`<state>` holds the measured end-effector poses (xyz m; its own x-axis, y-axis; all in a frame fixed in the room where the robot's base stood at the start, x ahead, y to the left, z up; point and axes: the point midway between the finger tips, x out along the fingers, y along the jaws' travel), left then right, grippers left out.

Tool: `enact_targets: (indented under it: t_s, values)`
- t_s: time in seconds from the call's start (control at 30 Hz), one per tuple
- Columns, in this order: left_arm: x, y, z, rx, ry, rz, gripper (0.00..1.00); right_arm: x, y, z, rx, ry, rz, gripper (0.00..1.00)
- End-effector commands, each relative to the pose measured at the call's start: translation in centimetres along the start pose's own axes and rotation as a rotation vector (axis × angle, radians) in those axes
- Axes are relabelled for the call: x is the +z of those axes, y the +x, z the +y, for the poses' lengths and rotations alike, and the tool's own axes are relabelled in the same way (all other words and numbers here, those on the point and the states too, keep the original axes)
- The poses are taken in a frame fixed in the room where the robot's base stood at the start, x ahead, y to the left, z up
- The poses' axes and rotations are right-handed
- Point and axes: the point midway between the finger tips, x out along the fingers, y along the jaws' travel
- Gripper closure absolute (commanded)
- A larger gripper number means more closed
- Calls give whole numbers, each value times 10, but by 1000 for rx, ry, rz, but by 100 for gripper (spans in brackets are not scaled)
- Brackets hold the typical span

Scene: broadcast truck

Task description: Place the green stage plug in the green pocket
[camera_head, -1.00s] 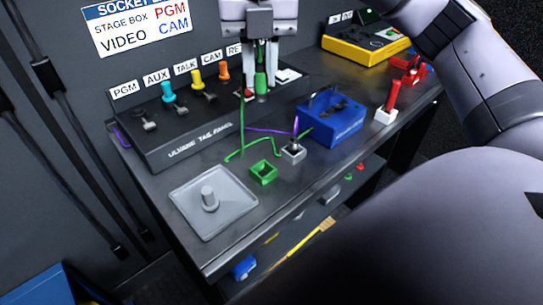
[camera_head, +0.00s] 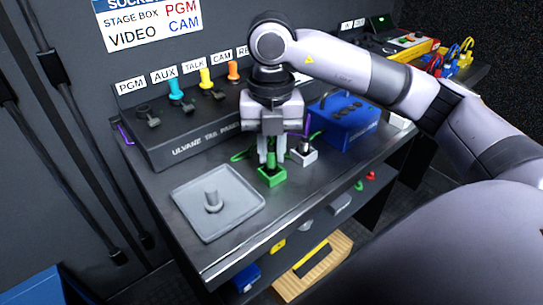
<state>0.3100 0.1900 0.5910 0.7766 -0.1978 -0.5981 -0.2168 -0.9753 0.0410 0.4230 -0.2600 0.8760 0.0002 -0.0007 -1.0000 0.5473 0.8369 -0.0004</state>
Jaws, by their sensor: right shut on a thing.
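The green stage plug (camera_head: 271,162) is upright between the fingers of my right gripper (camera_head: 270,152), which is shut on it and points down. The green pocket (camera_head: 271,179) is a small square open-topped block on the bench, directly below the plug. The plug's lower end meets the pocket's opening in the picture; I cannot tell how deep it sits. Part of a green cable (camera_head: 241,155) shows left of the fingers. My left gripper is not in view.
A white-grey pocket (camera_head: 304,155) stands just right of the green one, with a blue box (camera_head: 344,119) behind it. A grey tray with a peg (camera_head: 231,217) lies at left front. The tail panel (camera_head: 190,139) with coloured plugs stands behind.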

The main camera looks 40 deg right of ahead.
Motion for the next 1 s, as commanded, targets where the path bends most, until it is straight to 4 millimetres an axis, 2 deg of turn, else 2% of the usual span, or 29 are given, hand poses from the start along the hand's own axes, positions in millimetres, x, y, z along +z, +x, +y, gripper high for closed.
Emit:
enact_targets:
  t_s: [0.03,0.1,0.47,0.5,0.57,0.6,0.87,1.0]
  values:
    - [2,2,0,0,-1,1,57,0,11,-1,-3,1,2,100]
    - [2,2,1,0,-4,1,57,0,18,-1,-2,1,0,100]
    - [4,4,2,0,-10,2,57,0,22,0,0,-1,0,100]
    - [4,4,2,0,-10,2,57,0,22,0,0,-1,0,76]
    - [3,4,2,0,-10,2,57,0,21,0,0,-1,0,56]
    - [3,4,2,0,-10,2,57,0,21,0,0,-1,0,53]
    - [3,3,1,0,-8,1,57,0,21,0,0,-1,0,53]
    - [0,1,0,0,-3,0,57,0,12,0,2,-1,-2,53]
